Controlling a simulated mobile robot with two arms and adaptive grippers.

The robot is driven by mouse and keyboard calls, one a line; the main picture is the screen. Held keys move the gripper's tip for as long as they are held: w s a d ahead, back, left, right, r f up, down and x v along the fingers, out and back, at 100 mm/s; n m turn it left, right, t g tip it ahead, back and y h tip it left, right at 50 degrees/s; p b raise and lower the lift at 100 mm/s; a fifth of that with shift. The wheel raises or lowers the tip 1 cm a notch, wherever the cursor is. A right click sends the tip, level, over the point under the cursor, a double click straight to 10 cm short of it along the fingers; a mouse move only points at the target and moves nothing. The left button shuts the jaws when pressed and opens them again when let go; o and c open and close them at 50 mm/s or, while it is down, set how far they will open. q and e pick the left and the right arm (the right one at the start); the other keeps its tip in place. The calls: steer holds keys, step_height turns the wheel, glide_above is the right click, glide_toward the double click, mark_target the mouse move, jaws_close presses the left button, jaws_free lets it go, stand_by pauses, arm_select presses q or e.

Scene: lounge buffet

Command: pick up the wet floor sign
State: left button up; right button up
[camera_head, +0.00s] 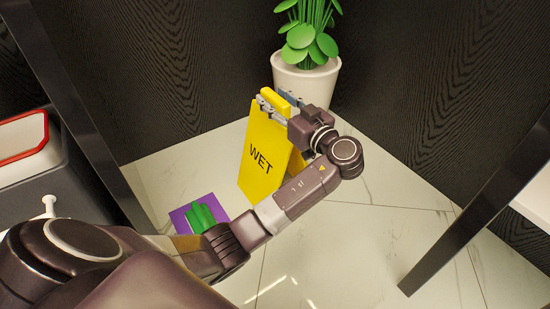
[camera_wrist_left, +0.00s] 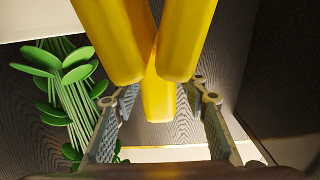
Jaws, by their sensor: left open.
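The yellow wet floor sign (camera_head: 258,165) stands upright on the tiled floor, with "WET" on its front panel. My left arm crosses in front of its right side and hides part of it. My left gripper (camera_head: 277,99) is at the sign's top edge, with its fingers spread. In the left wrist view the yellow sign (camera_wrist_left: 112,38) shows between and beyond the open fingers of the gripper (camera_wrist_left: 160,98). I cannot tell whether the fingers touch it. My right gripper is not in view.
A white pot (camera_head: 308,82) with a green plant (camera_head: 305,38) stands close behind the sign. A green object (camera_head: 203,216) lies on a purple mat (camera_head: 179,217) at the lower left. Dark walls enclose the corner; a dark slanted post (camera_head: 470,218) stands right. Bare floor (camera_head: 360,250) lies between.

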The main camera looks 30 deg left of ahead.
arm_select(q)
jaws_close()
stand_by(0.3)
steer(key=shift+r, duration=0.1)
